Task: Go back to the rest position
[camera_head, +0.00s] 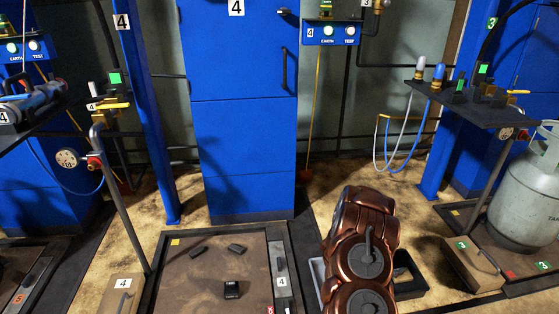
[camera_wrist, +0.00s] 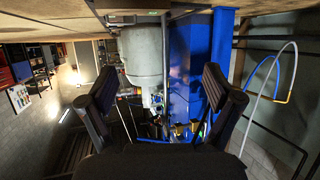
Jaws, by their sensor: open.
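My gripper shows in the wrist view (camera_wrist: 165,100), with its two black fingers spread wide apart and nothing between them. The wrist picture looks upside down, with the floor at its top. Beyond the fingers are a grey gas cylinder (camera_wrist: 142,55) and a blue post (camera_wrist: 205,60), both apart from the fingers. In the head view my copper-coloured arm stands at the lower middle right, in front of the floor. My gripper's fingers cannot be made out in that view.
A scale platform (camera_head: 205,270) with small dark blocks lies left of my arm. A grey gas cylinder (camera_head: 525,195) stands at the right. A dark shelf (camera_head: 470,108) juts out at the upper right, with hoses (camera_head: 400,165) hanging beside it. A blue cabinet (camera_head: 240,130) stands behind.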

